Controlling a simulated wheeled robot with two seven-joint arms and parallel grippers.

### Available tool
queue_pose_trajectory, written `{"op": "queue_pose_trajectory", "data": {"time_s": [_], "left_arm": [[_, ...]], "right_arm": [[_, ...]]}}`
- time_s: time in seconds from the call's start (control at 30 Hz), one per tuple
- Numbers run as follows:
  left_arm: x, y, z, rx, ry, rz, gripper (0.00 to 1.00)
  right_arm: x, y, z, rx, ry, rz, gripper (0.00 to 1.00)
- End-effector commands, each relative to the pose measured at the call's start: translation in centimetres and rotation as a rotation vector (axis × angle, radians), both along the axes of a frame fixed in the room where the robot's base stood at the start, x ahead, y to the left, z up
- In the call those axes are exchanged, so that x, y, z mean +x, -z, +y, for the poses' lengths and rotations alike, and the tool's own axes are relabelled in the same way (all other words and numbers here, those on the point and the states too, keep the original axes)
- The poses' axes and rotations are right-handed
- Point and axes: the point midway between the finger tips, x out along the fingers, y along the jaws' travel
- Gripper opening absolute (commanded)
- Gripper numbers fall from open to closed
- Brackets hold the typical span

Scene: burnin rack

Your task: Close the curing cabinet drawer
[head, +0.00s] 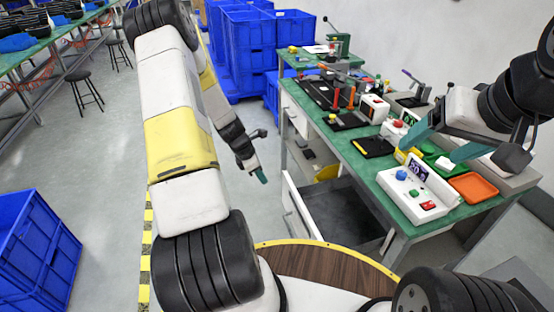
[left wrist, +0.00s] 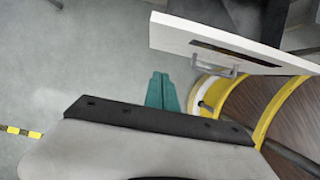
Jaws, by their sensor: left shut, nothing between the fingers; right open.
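The curing cabinet drawer stands pulled out under the green-topped bench. Its white front panel (head: 300,212) and dark, empty-looking inside (head: 345,212) show in the head view. In the left wrist view the white front (left wrist: 235,42) crosses the upper right, with a grey bar handle (left wrist: 214,68) on it. My left gripper (head: 262,178) is shut and empty, a little left of the drawer front and apart from it. Its green fingers (left wrist: 160,76) are together in the left wrist view, left of the handle. My right gripper (head: 442,146) is open and empty above the bench's right part.
The green bench (head: 400,200) carries a white control box (head: 418,192), an orange tray (head: 473,188) and several tools. Blue crates (head: 245,45) stack behind; another blue crate (head: 35,250) stands at lower left. Grey floor is free left of the drawer.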

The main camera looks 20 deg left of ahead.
Motion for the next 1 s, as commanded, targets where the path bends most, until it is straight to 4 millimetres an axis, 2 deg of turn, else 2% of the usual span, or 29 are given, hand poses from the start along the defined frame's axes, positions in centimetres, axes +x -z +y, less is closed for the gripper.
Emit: {"op": "queue_pose_trajectory", "data": {"time_s": [0.1, 0.3, 0.4, 0.6, 1.0], "left_arm": [[0.5, 2.7, -0.9, -0.002, 0.003, 0.002, 0.0], [1.4, 6.5, -2.2, -0.001, 0.004, 0.001, 0.0], [2.5, 6.2, -3.7, 0.001, 0.007, -0.004, 0.0], [3.5, 6.2, -5.1, 0.002, 0.004, -0.002, 0.0], [3.7, 6.2, -5.4, 0.001, 0.002, -0.002, 0.0]], "right_arm": [[0.0, 0.0, 0.0, 0.0, 0.0, 0.0, 0.77], [0.0, 0.0, 0.0, 0.0, 0.0, 0.0, 0.77], [0.0, 0.0, 0.0, 0.0, 0.0, 0.0, 0.77], [0.0, 0.0, 0.0, 0.0, 0.0, 0.0, 0.77], [0.0, 0.0, 0.0, 0.0, 0.0, 0.0, 0.77]]}}
